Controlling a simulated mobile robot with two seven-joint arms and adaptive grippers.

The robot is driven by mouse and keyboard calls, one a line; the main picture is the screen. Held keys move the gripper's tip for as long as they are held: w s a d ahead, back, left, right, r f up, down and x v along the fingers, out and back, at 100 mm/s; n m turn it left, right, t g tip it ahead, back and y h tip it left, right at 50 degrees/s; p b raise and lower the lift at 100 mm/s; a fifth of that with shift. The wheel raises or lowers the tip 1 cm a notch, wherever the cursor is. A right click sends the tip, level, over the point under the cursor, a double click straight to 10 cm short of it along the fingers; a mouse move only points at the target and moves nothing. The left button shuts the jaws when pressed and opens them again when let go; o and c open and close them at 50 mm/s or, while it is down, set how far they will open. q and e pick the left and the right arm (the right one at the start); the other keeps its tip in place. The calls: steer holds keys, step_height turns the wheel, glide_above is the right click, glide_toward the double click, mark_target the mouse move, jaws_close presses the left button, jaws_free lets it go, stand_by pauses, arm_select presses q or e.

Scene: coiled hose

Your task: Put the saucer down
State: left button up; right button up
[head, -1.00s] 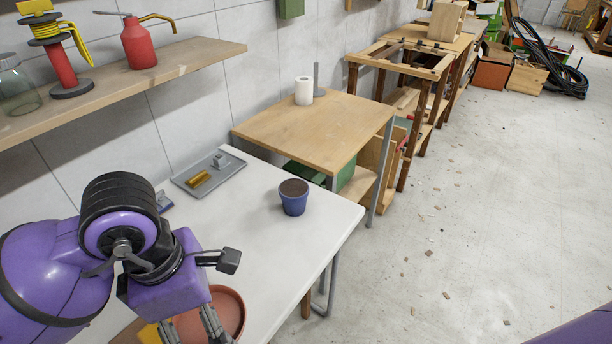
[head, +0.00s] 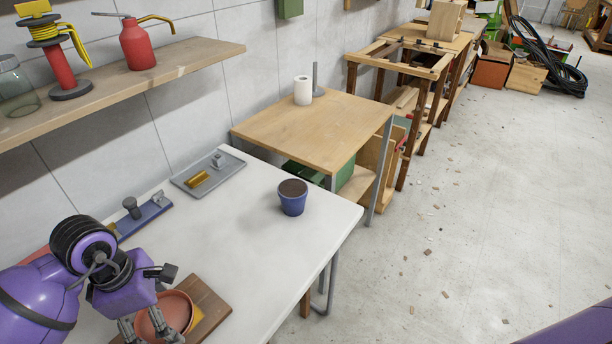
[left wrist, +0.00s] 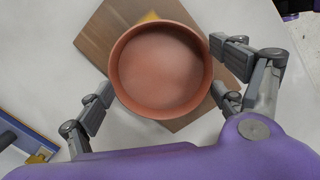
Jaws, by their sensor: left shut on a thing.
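The terracotta saucer (head: 176,309) is a round, shallow orange-brown dish at the lower left of the head view. In the left wrist view the saucer (left wrist: 160,70) sits between the fingers, its hollow side facing the camera. My left gripper (head: 150,331) is shut on it; the gripper also shows in the left wrist view (left wrist: 163,98). The saucer overlaps a wooden board (head: 212,308) on the white table (head: 250,255). I cannot tell whether it touches the board. My right gripper is not in view.
A blue pot with dark soil (head: 292,203) stands near the table's right edge. A grey tray (head: 222,174) lies at the back, and a blue tool (head: 145,216) lies left of it. Something yellow (head: 196,318) lies on the board. The table's middle is clear.

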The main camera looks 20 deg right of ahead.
arm_select(q)
steer(key=shift+f, duration=0.9)
steer(key=shift+f, duration=0.1)
steer(key=shift+f, duration=0.15)
steer(key=o, duration=1)
steer(key=r, duration=0.4)
steer(key=a+r, duration=0.1)
steer(key=r, duration=0.7)
steer(key=shift+a+r, duration=0.15)
steer(key=shift+r, duration=0.05)
